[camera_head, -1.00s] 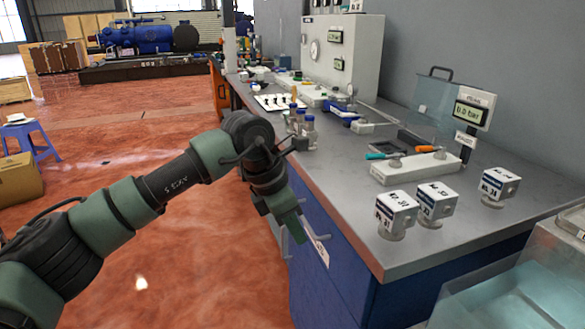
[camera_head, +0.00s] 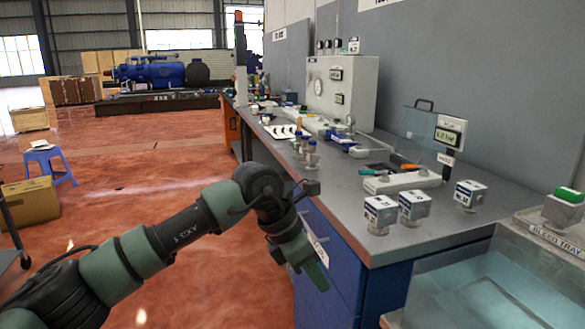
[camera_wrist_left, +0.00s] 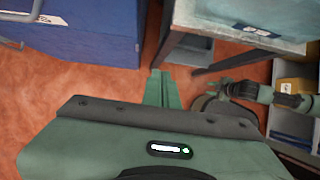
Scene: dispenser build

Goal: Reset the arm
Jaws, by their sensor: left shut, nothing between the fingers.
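My left gripper (camera_head: 318,277) hangs at the end of the green and black left arm, in front of the blue bench cabinet (camera_head: 330,262) and below the bench top. Its fingers point down and are shut with nothing between them. In the left wrist view the shut fingers (camera_wrist_left: 162,88) point over the red floor, between the blue cabinet (camera_wrist_left: 75,30) and a table frame. My right gripper is not seen in the head view. A green and black arm part of mine shows at the right of the left wrist view.
The grey bench top (camera_head: 345,215) holds several white labelled cubes (camera_head: 380,212), a white block with tools (camera_head: 400,182) and small bottles (camera_head: 312,155). A clear bleed tray (camera_head: 490,285) stands at right. A blue stool (camera_head: 48,165) and cardboard box (camera_head: 30,203) stand left. The floor between is free.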

